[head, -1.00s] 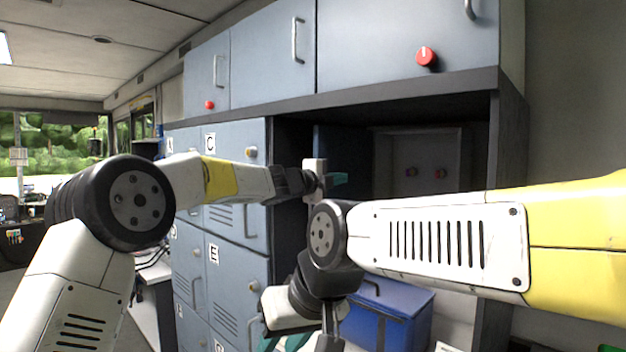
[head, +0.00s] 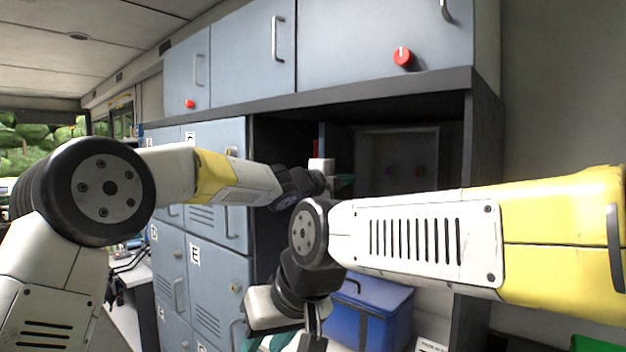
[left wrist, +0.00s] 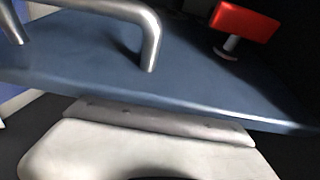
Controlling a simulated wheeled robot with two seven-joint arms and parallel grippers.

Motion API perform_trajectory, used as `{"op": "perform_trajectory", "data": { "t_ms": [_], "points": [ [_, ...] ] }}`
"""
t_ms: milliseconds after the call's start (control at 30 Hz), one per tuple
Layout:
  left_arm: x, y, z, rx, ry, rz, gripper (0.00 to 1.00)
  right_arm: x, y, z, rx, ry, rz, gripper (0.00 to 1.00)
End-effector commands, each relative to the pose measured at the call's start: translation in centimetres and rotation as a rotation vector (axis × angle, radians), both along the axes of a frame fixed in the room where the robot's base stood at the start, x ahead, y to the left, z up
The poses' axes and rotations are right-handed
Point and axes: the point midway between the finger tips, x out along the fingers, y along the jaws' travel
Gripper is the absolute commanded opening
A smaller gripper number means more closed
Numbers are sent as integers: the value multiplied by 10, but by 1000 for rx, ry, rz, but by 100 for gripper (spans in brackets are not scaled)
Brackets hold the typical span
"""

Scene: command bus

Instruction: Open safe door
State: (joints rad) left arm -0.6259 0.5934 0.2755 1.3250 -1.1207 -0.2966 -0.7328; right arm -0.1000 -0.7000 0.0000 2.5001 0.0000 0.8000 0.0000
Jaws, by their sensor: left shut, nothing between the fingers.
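The dark blue safe door (head: 337,145) stands ajar at the left of the dark alcove, seen at a steep angle in the head view. In the left wrist view its blue face (left wrist: 190,75) fills much of the picture, with a metal bar handle (left wrist: 110,12) and a red knob (left wrist: 246,22).
A recessed panel (head: 408,150) with two small knobs is dim at the alcove's back. Grey-blue lockers (head: 217,270) stand left, and upper cabinets (head: 385,35) hang above. A blue box (head: 370,318) sits below, behind my right arm. The alcove's right wall (head: 485,130) is close.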

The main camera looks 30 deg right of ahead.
Motion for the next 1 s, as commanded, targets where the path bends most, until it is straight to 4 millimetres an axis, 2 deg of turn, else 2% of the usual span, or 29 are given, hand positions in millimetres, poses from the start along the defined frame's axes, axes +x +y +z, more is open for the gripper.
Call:
{"op": "perform_trajectory", "data": {
  "t_ms": [33, 267, 1000],
  "points": [
    [0, 0, 5, -8, -6, -1, 0, 0, 0, 0, 0, 0, 0, 32],
    [-2, 7, 6, -7, -5, 1, 0, 0, 0, 0, 0, 0, 0, 32],
    [-36, 91, 2, -1, -4, 6, 0, 0, 0, 0, 0, 0, 0, 32]
  ]
}}
